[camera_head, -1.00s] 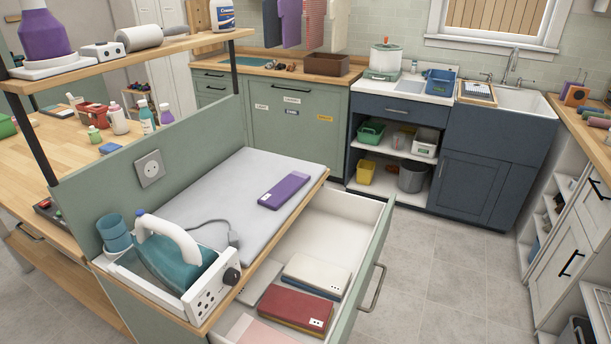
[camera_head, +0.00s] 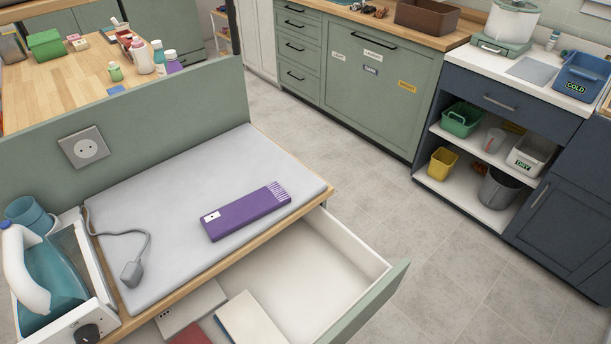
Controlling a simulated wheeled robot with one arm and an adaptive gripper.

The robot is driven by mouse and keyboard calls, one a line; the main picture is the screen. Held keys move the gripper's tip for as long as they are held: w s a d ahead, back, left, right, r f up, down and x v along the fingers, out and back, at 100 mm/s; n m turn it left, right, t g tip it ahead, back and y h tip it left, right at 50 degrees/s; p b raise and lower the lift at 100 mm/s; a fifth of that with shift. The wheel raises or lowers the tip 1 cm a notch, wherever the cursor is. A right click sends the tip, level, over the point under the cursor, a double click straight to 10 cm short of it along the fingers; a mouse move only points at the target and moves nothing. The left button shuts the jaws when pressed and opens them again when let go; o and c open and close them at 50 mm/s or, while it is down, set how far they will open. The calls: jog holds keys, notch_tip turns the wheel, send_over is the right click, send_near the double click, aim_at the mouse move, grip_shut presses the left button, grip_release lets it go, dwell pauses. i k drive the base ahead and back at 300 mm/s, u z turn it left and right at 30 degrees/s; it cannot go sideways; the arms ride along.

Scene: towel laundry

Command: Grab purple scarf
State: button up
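The purple scarf (camera_head: 246,212) lies folded flat into a narrow strip on the grey ironing pad (camera_head: 165,262). It has a small white tag at its left end and pale fringe at its right end. It lies close to the pad's front right edge, above the open drawer. Nothing covers it. My gripper is not in view.
A teal iron (camera_head: 45,275) and a plug with cord (camera_head: 131,273) are at the left. A panel with a socket (camera_head: 84,148) stands behind. The floor at right is clear.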

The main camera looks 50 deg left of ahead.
aim_at(224, 220)
jog(key=i, duration=1.45)
jog(key=u, duration=4.5)
